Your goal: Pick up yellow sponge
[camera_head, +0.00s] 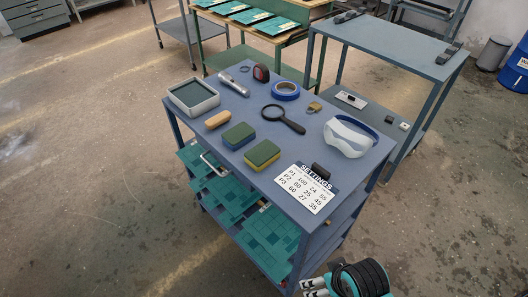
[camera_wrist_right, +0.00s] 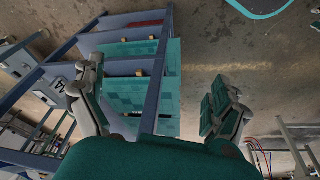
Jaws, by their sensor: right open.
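The yellow sponge (camera_head: 262,155) has a green top layer and lies flat near the front edge of the blue cart top (camera_head: 222,166). A similar blue sponge with a green top (camera_head: 239,136) lies just left of and behind it. My right gripper (camera_head: 314,287) is at the bottom of the head view, in front of the cart and below its top, apart from the sponge. The sponge cannot be made out in that view. My left gripper is not in view.
A settings card (camera_head: 308,188) lies right of the sponge, with a small black object on it. A magnifier (camera_head: 284,118), goggles (camera_head: 348,137), blue tape (camera_head: 286,91), a wooden brush (camera_head: 218,119) and a grey tray (camera_head: 194,97) share the top. Teal plates (camera_head: 267,235) fill lower shelves.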

